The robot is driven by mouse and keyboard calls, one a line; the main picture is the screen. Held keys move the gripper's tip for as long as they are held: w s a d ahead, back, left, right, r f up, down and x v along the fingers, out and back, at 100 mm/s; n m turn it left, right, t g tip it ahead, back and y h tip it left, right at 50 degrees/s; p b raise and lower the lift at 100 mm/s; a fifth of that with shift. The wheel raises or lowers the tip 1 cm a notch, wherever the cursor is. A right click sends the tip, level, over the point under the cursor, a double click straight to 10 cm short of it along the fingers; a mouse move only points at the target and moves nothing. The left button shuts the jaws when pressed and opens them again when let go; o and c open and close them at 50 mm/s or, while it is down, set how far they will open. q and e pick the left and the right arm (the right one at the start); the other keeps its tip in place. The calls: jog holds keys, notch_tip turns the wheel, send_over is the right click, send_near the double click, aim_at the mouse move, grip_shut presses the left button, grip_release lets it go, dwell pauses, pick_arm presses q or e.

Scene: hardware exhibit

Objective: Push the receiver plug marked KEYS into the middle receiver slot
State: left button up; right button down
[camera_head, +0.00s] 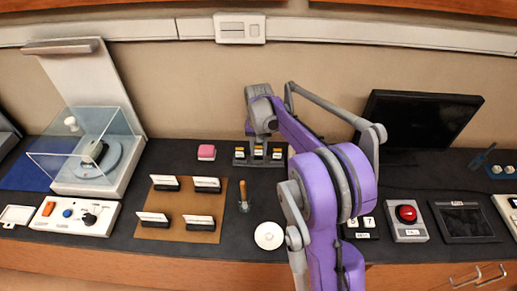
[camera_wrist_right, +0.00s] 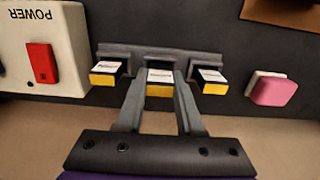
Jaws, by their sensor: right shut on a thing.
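A dark receiver (camera_head: 236,161) stands on the counter against the back wall; its dark bar (camera_wrist_right: 135,52) spans the right wrist view. Three plugs with white labels and yellow ends sit side by side at it: left (camera_wrist_right: 105,74), middle (camera_wrist_right: 160,77) and right (camera_wrist_right: 211,80). The lettering is too small to read, so I cannot tell which says KEYS. My right gripper (camera_wrist_right: 160,90) is shut on the middle plug, one finger on each side; it also shows above the receiver in the head view (camera_head: 260,143). How deep each plug sits is unclear. My left gripper is out of view.
A pink block (camera_wrist_right: 274,91) is beside the receiver. In the right wrist view a white POWER box with a red switch (camera_wrist_right: 42,63) is on the other side. A brown mat (camera_head: 180,230) with several card holders lies in front. A black monitor (camera_head: 420,120) stands right.

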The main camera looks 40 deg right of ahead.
jog(key=shift+f+b, duration=0.35)
jog(key=shift+f, duration=0.25)
dwell(0.3)
grip_release()
dwell(0.4)
jog(key=shift+r, duration=0.1)
jog(key=shift+r+p, duration=2.1)
jog(key=shift+r, duration=1.35)
